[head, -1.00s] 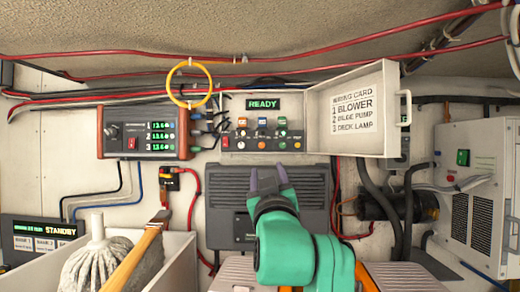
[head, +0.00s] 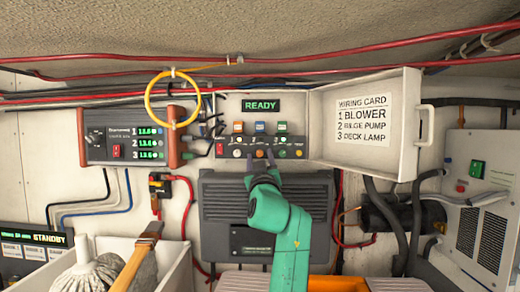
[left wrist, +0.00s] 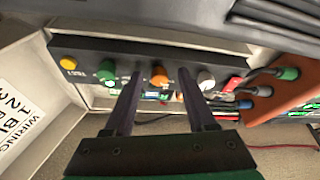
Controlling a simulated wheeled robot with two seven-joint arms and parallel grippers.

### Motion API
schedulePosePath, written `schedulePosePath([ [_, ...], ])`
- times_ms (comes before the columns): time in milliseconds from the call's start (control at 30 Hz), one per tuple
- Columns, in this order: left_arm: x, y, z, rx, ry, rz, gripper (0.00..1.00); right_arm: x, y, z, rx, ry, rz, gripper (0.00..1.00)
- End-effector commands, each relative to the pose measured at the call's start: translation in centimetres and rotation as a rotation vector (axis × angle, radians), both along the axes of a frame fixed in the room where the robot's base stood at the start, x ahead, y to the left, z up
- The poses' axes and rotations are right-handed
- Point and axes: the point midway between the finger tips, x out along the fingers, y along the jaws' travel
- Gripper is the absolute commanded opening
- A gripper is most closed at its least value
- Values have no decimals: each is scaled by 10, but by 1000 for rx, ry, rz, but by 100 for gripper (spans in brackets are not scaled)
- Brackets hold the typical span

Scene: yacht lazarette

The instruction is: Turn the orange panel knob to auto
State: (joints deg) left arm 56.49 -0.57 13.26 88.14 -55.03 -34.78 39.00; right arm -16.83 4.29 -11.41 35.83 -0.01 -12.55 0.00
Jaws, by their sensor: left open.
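The orange panel knob (left wrist: 158,76) shows in the left wrist view, on a dark panel strip (left wrist: 215,62) between a green knob (left wrist: 107,72) and a white knob (left wrist: 206,79). My left gripper (left wrist: 160,74) is open, with one finger on each side of the orange knob; I cannot tell whether they touch it. In the head view my left gripper (head: 259,156) reaches up to the lower row of the switch panel (head: 225,140), and its fingers largely hide the orange knob there. The knob's pointer setting is too small to read. My right gripper is not in view.
A green READY display (head: 261,105) sits above the panel. An open white door with a wiring card (head: 363,121) stands to its right. A charger box (head: 125,150) and a yellow ring (head: 148,98) are to the left. A dark grey case (head: 222,207) lies below.

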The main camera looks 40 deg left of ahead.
Motion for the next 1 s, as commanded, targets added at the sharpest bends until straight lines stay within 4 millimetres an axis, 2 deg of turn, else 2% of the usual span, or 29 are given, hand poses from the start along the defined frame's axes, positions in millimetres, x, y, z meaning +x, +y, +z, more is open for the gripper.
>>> schedulePosePath([
  [200, 1, 1, -1, 0, 0, 1, 56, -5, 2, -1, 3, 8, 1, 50],
  [233, 1, 1, -1, 0, 0, 1, 53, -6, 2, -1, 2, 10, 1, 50],
  [367, 1, 1, -1, 0, 0, 1, 3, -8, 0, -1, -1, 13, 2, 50],
  [400, 1, 1, -1, 0, 0, 1, 0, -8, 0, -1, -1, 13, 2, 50],
  [767, 0, 2, -1, 22, 19, 2, 0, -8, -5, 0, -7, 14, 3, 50],
  [1000, 0, 2, -1, 114, 88, 0, 0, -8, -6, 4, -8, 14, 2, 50],
])
